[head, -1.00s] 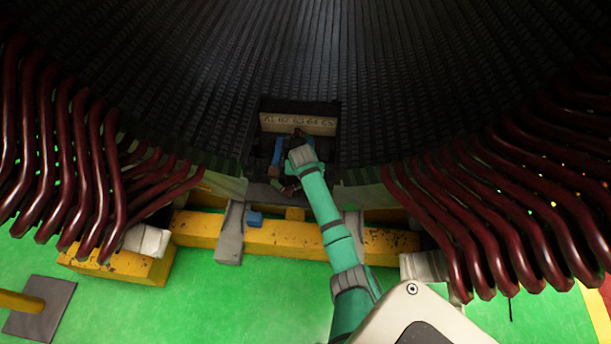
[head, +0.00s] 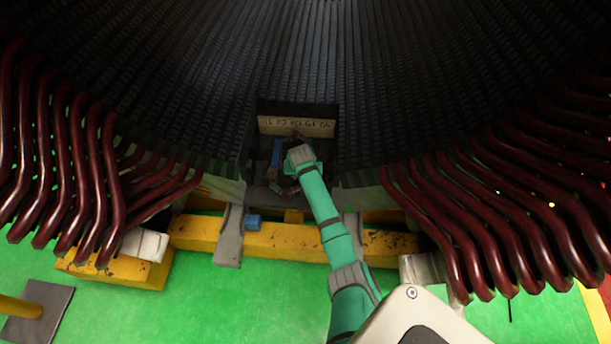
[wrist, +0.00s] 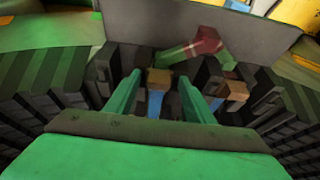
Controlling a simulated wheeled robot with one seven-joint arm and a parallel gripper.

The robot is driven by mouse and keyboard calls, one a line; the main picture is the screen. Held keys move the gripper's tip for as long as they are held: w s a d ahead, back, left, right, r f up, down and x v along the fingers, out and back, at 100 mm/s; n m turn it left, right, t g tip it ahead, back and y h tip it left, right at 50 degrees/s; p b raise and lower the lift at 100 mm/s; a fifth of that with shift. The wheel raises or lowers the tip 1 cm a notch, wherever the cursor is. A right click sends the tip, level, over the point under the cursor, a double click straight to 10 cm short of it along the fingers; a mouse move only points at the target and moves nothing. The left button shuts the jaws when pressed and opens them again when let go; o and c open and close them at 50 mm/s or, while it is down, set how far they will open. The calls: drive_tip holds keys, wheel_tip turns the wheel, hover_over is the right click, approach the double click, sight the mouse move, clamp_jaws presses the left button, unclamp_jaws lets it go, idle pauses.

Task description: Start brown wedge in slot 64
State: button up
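My gripper (head: 296,165) reaches into the bottom of the dark stator bore, in front of a pale numbered strip (head: 296,126). Its numbers are too blurred to read surely. In the wrist view its two green fingers (wrist: 161,78) stand apart, with a brown wedge (wrist: 159,77) between their tips. Dark gaps show on both sides of the wedge, so no grip is visible. A blue strip (wrist: 155,103) lies below the wedge, between the fingers. Another brown piece (wrist: 235,90) sits right of the fingers. Slot 64 cannot be told apart.
Dark slot teeth (wrist: 55,92) flank the fingers. A grey panel (wrist: 215,25) and a red-and-green piece (wrist: 198,47) lie beyond them. Dark red coil ends (head: 75,175) bend outward on both sides. A yellow beam (head: 285,238) crosses below, with a small blue block (head: 253,222) on it.

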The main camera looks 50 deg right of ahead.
drive_tip(key=shift+r, duration=0.1)
drive_tip(key=v, duration=1)
drive_tip(key=shift+a+r, duration=0.25)
drive_tip(key=shift+r, duration=0.05)
